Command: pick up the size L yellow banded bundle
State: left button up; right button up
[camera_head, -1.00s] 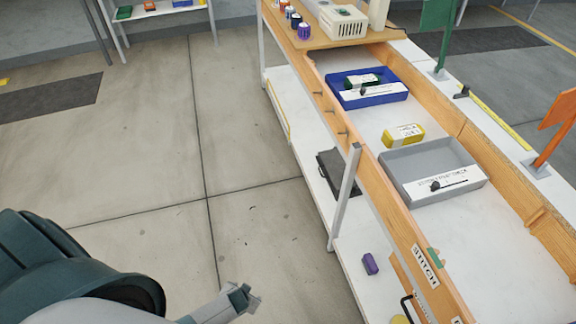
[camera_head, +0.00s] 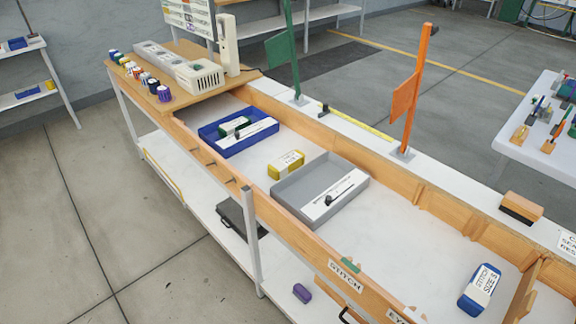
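A yellow banded bundle (camera_head: 286,164) with a pale label band lies on the white bench surface, between the blue tray (camera_head: 222,146) and the grey tray (camera_head: 357,176). Its label is too small to read, so I cannot tell its size. It stands apart from any gripper. Neither of my grippers shows clearly in the current head view.
The wooden-edged bench has a front wall and a back wall. A blue bundle (camera_head: 480,290) marked size S lies at the right, beside a wooden divider. A green flag (camera_head: 281,49) and an orange flag (camera_head: 405,97) stand at the back. A purple item (camera_head: 302,293) lies on the lower shelf.

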aim_at(280, 168)
jog(key=j+z, duration=0.1)
jog(key=z, duration=0.25)
jog(key=j+z, duration=0.1)
jog(key=z, duration=0.25)
jog(key=j+z, duration=0.1)
jog(key=z, duration=0.25)
jog(key=j+z, duration=0.3)
jog(key=j, duration=0.2)
jog(key=k+j+z, duration=0.15)
jog(key=j+z, duration=0.15)
jog(key=j, duration=0.15)
jog(key=k+j+z, duration=0.1)
jog(key=j+z, duration=0.2)
jog(key=j, duration=0.15)
jog(key=k+j, duration=0.15)
jog(key=j, duration=0.2)
jog(key=k+j, duration=0.15)
jog(key=j, duration=0.2)
jog(key=k+j, duration=0.15)
jog(key=j, duration=0.2)
jog(key=z, duration=0.05)
